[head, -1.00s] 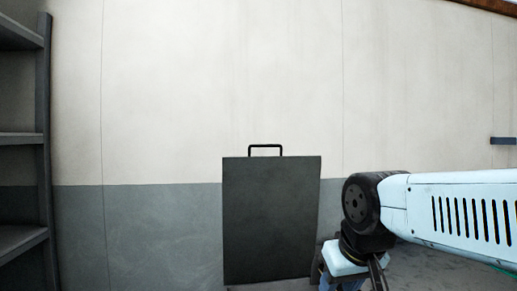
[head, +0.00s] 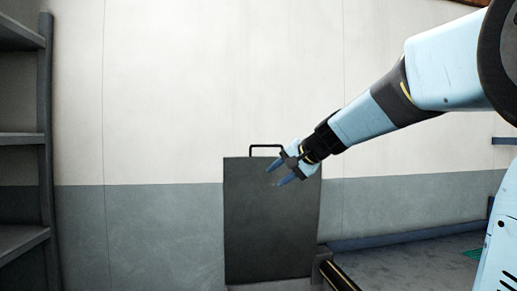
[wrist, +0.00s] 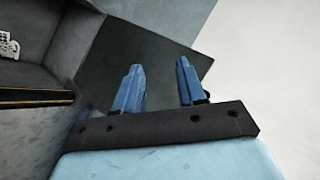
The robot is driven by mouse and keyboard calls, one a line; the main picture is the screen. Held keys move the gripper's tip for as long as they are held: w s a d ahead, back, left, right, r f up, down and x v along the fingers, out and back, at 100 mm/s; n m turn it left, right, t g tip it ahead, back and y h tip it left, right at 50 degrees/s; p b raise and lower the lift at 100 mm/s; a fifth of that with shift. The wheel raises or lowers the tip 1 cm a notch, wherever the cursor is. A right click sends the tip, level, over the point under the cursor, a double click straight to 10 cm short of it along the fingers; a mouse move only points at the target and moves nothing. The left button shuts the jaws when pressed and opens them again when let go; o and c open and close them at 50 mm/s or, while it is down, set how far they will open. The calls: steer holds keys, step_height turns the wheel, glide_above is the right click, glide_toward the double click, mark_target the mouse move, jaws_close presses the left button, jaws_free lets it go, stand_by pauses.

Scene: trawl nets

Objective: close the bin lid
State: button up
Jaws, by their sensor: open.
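The bin lid (head: 262,235) is a dark grey panel standing upright, with a black handle (head: 265,146) on its top edge. My gripper (head: 275,176) is open and empty, with blue fingers in front of the lid's upper right part, just below the handle. I cannot tell whether it touches the lid. In the wrist view the two fingers (wrist: 159,66) are spread apart with the dark lid (wrist: 160,42) behind them. The bin's rim (wrist: 35,97) with a yellow and black stripe shows at the left there; the bin is open. The handle is not clear in the wrist view.
A white patterned item (wrist: 8,45) lies inside the bin. A grey shelf rack (head: 46,120) stands at the far left. A plain wall (head: 180,90) is behind the lid.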

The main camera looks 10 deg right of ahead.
steer(key=w+d+r+m+t, duration=0.1)
steer(key=w+d+r+m, duration=0.1)
steer(key=w, duration=0.4)
steer(key=w+d+r+m+t, duration=0.1)
steer(key=w+r+m+t, duration=0.15)
steer(key=w, duration=0.45)
steer(key=m+t, duration=0.3)
glide_toward(270, 146)
steer(key=shift+g, duration=0.25)
steer(key=x, duration=1.2)
steer(key=shift+w+a+r, duration=0.1)
steer(key=shift+w, duration=0.2)
jaws_close()
